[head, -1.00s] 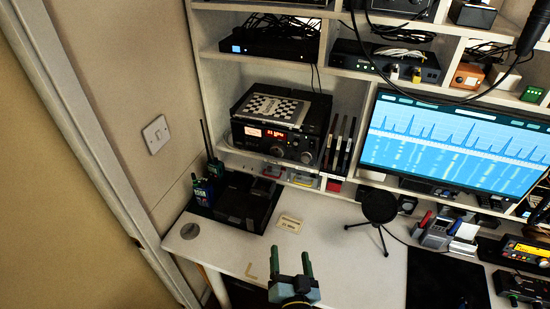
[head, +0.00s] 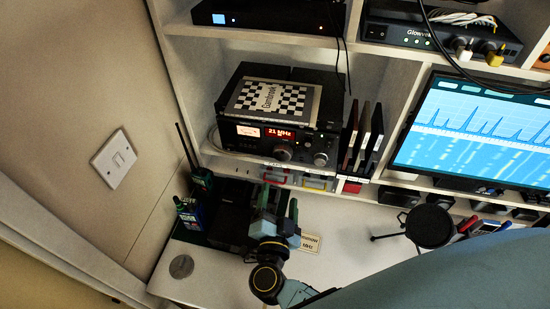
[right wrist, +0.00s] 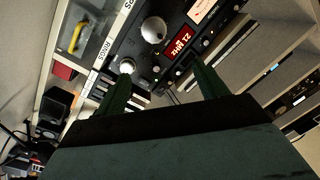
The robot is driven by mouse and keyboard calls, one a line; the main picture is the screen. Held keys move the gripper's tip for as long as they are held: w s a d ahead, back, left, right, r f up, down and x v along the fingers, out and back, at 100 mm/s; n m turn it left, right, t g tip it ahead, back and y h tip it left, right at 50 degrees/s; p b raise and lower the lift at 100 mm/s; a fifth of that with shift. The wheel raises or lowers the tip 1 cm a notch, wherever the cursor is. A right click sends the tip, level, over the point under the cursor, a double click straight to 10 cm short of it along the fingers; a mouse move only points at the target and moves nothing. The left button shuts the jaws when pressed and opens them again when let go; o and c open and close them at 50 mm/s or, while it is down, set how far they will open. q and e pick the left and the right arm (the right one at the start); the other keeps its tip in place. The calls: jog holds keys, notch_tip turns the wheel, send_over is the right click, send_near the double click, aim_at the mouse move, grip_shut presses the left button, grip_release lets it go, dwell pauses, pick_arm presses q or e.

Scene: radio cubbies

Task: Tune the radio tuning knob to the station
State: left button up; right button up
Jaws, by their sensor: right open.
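The radio (head: 268,137) sits in a shelf cubby with a red lit display (head: 281,134) reading 21 MHz. Its large silver tuning knob (head: 283,152) is on the front, with a smaller knob (head: 320,159) to the right. In the right wrist view the radio appears turned over, with the large knob (right wrist: 154,30) and display (right wrist: 180,40) beyond the fingers. My right gripper (head: 280,196) is open and empty, in front of and below the radio in the head view. Its green fingers (right wrist: 165,72) are apart, and neither is on the large knob. My left gripper is out of view.
A checkered booklet (head: 271,97) lies on the radio. Upright dark cases (head: 362,137) stand to its right. A monitor (head: 478,130) is at the right, a black round-topped stand (head: 429,226) below it. Handheld radios (head: 190,217) stand at the left of the desk.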

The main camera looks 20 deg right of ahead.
notch_tip(320, 180, down, 2)
jog(key=w+b, duration=0.1)
send_near(282, 156)
jog(key=x, duration=0.8)
jog(key=shift+d, duration=0.1)
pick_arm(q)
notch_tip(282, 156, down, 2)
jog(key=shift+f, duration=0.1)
pick_arm(e)
jog(key=shift+c, duration=0.2)
